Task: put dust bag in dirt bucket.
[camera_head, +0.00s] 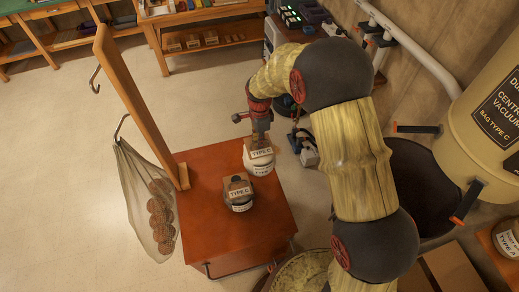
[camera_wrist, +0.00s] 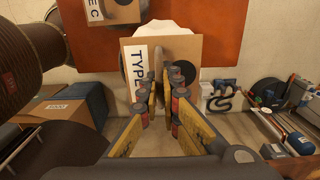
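A dust bag (camera_head: 259,165) with a white body and a cardboard collar marked TYPE C is directly under my gripper (camera_head: 259,137), by the table's back right corner. In the wrist view its collar (camera_wrist: 190,50) fills the upper middle. My gripper (camera_wrist: 162,92) has its fingers close together around an upright tab on that collar. I cannot tell whether the bag touches the table. A second TYPE C bag (camera_head: 238,194) sits on the orange table (camera_head: 205,235). A black open bin (camera_head: 412,165) stands right of my arm, and a tan round tub (camera_head: 300,272) stands at the bottom; neither is labelled.
A wooden post with hooks (camera_head: 128,95) rises at the table's left, with a net bag of round things (camera_head: 150,205) hanging from it. A beige central vacuum (camera_head: 490,125) stands at the right. Cardboard boxes (camera_head: 450,270) lie at the lower right. The left floor is clear.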

